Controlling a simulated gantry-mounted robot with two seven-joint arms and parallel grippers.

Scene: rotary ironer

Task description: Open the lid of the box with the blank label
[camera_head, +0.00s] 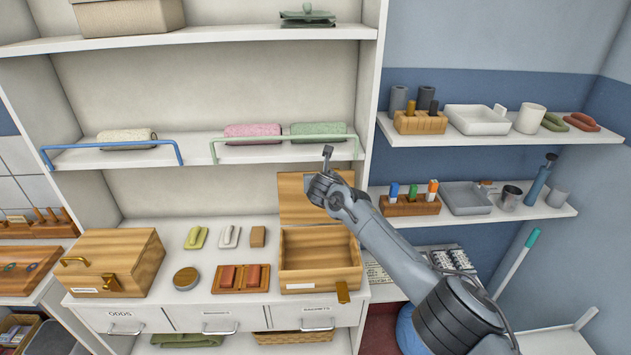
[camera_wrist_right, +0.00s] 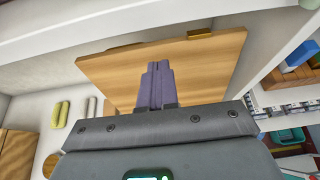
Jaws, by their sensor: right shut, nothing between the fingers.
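Two wooden boxes stand on the counter in the head view. The right box (camera_head: 320,272) has its lid (camera_head: 297,200) raised, leaning back against the shelf unit, and its inside looks empty. A latch tab hangs at its front. The left box (camera_head: 115,262) is closed, with a brass handle on its lid and a clasp in front. My right gripper (camera_head: 327,152) is shut and empty, just above and in front of the raised lid. In the wrist view its fingers (camera_wrist_right: 157,85) show against the lid's wooden face (camera_wrist_right: 205,65).
Between the boxes lie small soaps (camera_head: 196,237), a round tin (camera_head: 186,278) and a wooden tray (camera_head: 241,279) with red blocks. A shelf with rails (camera_head: 285,138) and wrapped bundles is above. Side shelves (camera_head: 480,205) with bottles and trays are to the right.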

